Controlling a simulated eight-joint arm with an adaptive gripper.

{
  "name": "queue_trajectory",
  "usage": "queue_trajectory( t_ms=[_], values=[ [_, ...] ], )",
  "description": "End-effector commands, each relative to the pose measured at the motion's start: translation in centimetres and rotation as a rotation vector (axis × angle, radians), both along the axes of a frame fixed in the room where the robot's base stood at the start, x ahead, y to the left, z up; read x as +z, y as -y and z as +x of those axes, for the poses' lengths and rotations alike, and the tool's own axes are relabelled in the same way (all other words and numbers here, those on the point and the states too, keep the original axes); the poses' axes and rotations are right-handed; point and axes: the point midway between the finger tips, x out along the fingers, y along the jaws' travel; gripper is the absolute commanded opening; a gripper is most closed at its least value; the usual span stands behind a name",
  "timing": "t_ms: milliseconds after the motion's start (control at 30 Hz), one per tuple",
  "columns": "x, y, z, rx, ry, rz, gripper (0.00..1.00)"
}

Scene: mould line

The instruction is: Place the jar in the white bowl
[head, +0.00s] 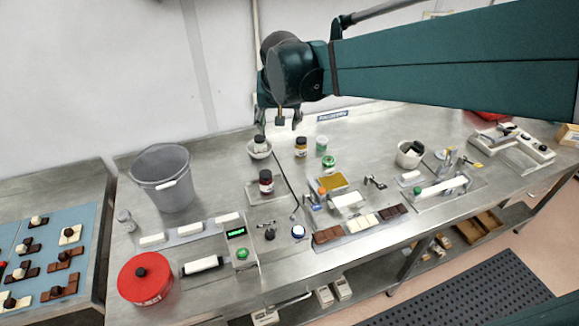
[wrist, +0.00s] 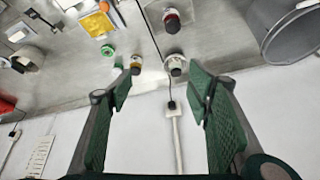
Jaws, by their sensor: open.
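My gripper (head: 279,121) is open and empty above the bench, apart from the bowl and jar. Its two green finger pads (wrist: 165,82) are spread wide in the wrist view.
A yellow dark-lidded jar (head: 301,148), a pale green container (head: 321,145) and a dark red jar (head: 265,177) stand nearby. A grey bucket (head: 163,182) is left, a red tin (head: 146,279) front left. Moulds and tools crowd the front; bare bench lies between bucket and bowl.

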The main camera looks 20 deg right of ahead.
Motion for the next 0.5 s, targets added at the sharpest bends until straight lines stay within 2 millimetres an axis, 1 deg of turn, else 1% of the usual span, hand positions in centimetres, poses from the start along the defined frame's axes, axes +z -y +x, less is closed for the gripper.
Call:
queue_trajectory(
  t_ms=[33,100,500],
  values=[
    [0.2,0.0,-1.2,0.012,0.004,-0.002,0.5],
    [0.4,0.0,-2.6,0.029,0.01,-0.004,0.5],
    [0.6,-0.4,-10.5,0.127,0.045,-0.022,0.5]
  ],
)
